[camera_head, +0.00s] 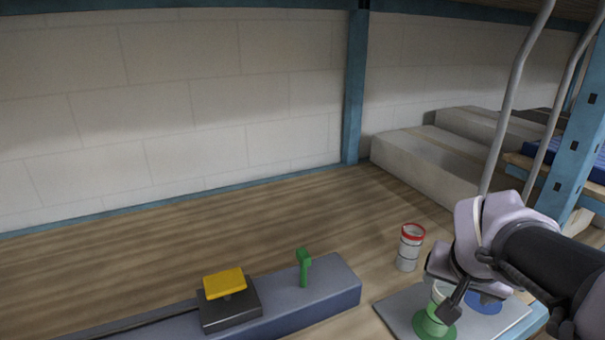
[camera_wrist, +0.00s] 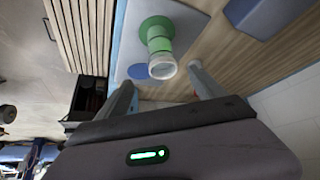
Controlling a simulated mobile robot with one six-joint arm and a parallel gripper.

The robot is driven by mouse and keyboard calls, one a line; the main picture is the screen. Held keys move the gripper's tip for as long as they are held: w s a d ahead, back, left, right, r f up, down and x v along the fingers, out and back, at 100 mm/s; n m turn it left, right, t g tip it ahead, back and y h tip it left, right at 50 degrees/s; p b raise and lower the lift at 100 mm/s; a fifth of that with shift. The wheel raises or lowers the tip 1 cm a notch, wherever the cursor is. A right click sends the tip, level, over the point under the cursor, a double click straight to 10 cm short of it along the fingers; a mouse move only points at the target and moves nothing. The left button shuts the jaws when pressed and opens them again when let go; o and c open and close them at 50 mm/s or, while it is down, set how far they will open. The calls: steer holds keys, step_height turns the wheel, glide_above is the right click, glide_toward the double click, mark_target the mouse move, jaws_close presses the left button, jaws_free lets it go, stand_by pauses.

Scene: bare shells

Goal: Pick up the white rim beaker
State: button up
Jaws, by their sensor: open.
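The white rim beaker (camera_wrist: 162,67) is a green cup with a white rim, standing on the green disc (camera_wrist: 150,24) in the wrist view. In the head view the beaker (camera_head: 439,296) is partly hidden by my gripper (camera_head: 446,284). My gripper is open, and its two fingers also show in the wrist view (camera_wrist: 161,77), one on each side of the beaker's rim end. Whether either finger touches it cannot be told.
A red-rimmed white beaker (camera_head: 408,250) stands just behind the grey plate (camera_head: 398,307). A blue disc (camera_head: 484,303) lies on the plate. A blue-grey block (camera_head: 335,285) with a green post and yellow-topped box is to the left. A blue rack post (camera_head: 574,130) stands right.

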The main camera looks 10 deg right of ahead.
steer(key=b+x, duration=0.3)
steer(key=x, duration=0.5)
steer(key=b+x, duration=0.3)
steer(key=x, duration=0.5)
steer(key=shift+a+b, duration=0.25)
steer(key=shift+b, duration=0.15)
steer(key=shift+c, duration=0.2)
steer(key=c, duration=1.5)
